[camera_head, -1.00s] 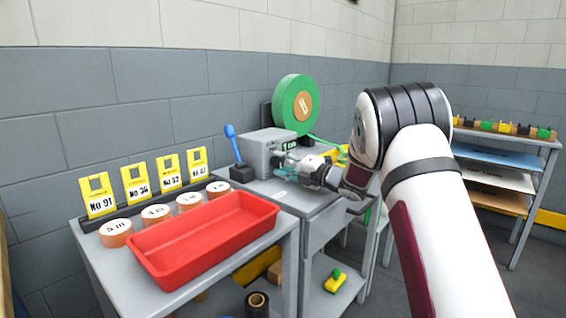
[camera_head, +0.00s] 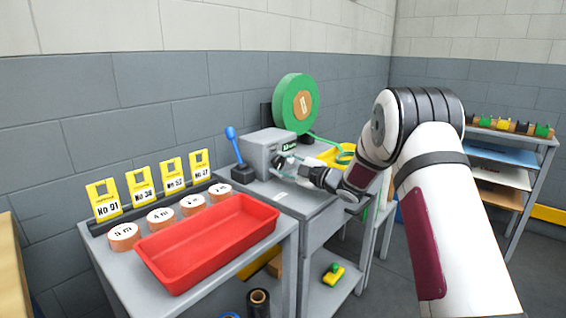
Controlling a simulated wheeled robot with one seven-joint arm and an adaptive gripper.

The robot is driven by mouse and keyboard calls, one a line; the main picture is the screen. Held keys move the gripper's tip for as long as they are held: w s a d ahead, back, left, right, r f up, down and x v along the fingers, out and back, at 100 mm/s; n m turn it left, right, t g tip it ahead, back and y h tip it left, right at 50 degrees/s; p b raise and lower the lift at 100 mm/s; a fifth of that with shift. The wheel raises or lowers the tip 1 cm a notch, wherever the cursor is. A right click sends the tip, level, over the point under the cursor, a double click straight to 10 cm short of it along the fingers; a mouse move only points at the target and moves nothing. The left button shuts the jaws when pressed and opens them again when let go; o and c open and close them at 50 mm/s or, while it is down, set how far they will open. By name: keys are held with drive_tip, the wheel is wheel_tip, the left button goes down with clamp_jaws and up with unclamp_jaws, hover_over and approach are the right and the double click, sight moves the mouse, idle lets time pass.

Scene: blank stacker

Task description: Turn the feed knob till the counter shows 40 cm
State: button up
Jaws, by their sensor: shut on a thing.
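The grey feed machine (camera_head: 258,150) stands on the grey bench, with a blue-handled lever (camera_head: 234,145) at its left. Its small dark counter (camera_head: 289,147) shows lit green digits, too small to read surely. My gripper (camera_head: 280,163) is at the machine's front, just below the counter, shut on the feed knob.
A red tray (camera_head: 215,240) lies on the near table beside several round numbered pieces (camera_head: 160,218) and yellow number cards (camera_head: 141,186). A yellow bin (camera_head: 335,154) is right of the machine. A shelf rack (camera_head: 500,155) stands far right.

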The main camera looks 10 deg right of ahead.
idle(0.4)
drive_tip(key=o, duration=1.2)
drive_tip(key=shift+c, duration=0.2)
drive_tip(key=v, duration=1.2)
drive_tip(key=shift+m, duration=0.3)
